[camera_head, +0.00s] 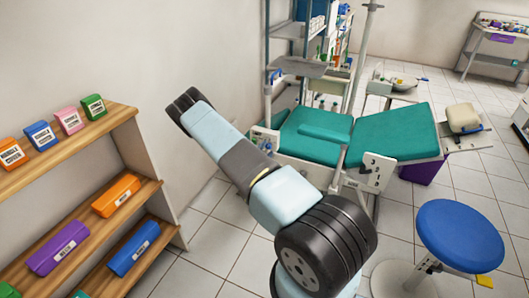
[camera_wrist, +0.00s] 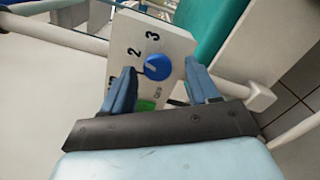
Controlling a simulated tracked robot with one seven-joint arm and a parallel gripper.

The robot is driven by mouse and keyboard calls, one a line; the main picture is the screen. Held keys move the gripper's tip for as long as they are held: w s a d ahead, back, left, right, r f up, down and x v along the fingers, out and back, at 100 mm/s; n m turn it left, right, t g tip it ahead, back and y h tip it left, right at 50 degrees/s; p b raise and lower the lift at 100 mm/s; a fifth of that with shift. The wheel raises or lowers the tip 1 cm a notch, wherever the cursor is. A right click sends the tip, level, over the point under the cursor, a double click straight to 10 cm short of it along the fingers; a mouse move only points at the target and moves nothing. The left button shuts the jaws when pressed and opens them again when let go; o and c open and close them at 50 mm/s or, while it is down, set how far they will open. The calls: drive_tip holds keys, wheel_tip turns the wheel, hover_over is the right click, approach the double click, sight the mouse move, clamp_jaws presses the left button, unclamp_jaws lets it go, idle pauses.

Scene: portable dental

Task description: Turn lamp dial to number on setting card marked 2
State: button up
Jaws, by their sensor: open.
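The lamp dial (camera_wrist: 157,67) is a round blue knob on a white panel (camera_wrist: 180,42) in the wrist view. The panel carries the printed numbers 2 and 3, with another mark partly hidden by the left finger. A white line shows on the knob's left side, below the 2. My gripper (camera_wrist: 160,82) is open, with its two blue fingers to the left and right of the knob, apart from it. A green patch (camera_wrist: 146,104) lies below the knob. No setting card can be made out in either view.
The teal dental chair (camera_head: 395,135) stands beyond my arm. A blue stool (camera_head: 460,235) is at the right. A wooden shelf (camera_head: 135,115) with coloured boxes stands at the left. White rails (camera_wrist: 60,36) run near the panel.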

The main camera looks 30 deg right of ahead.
drive_tip(key=v, duration=1.3)
drive_tip(key=shift+s+a, duration=0.15)
